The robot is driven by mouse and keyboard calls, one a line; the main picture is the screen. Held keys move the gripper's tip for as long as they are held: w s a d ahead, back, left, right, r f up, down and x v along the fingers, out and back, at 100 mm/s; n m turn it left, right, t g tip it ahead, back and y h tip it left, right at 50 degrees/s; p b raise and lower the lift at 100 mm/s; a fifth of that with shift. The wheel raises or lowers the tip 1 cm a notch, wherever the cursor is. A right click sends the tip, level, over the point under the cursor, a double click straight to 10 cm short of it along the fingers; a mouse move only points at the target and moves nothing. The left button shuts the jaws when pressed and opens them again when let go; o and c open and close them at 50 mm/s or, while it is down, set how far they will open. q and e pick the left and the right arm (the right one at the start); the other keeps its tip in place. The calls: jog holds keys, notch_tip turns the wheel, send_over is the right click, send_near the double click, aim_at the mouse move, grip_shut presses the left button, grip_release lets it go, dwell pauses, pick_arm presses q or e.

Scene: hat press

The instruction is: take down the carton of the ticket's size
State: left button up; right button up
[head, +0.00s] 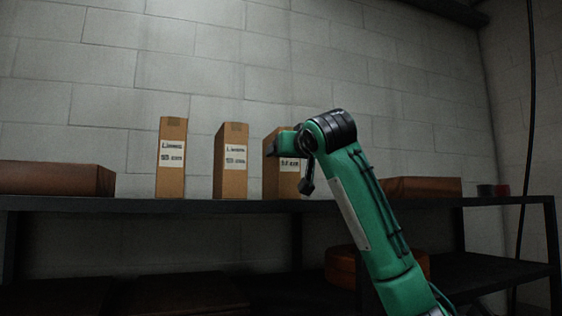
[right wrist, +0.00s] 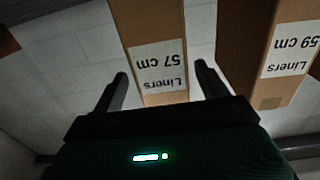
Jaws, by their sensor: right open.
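Three tall brown cartons with white labels stand upright on the dark shelf (head: 230,206). The right carton (head: 270,180) is partly hidden by my right gripper (head: 283,144). In the upside-down right wrist view its label (right wrist: 160,66) reads Liners 57 cm. The middle carton (head: 231,184) also shows in the right wrist view (right wrist: 268,80), reading Liners 59 cm. The left carton (head: 171,182) has a size too blurred to read. My right gripper is open, its fingers on either side of the 57 cm carton in the wrist view; contact cannot be told. No ticket is visible. My left gripper is out of view.
A low brown box (head: 55,179) lies on the shelf at the left, and another (head: 425,187) at the right. Gaps separate the cartons. A round brown box (head: 342,266) is on the lower shelf.

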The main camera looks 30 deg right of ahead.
jog(key=p+x, duration=0.4)
jog(key=x, duration=0.1)
jog(key=shift+w, duration=0.1)
jog(key=shift+a, duration=0.2)
jog(key=shift+c, duration=0.3)
jog(key=shift+d, duration=0.1)
jog(key=c, duration=1.1)
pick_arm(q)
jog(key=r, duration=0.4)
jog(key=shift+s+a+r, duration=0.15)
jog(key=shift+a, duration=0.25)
pick_arm(e)
jog(key=shift+c, duration=0.2)
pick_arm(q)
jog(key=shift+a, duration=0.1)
pick_arm(e)
jog(key=shift+r, duration=0.1)
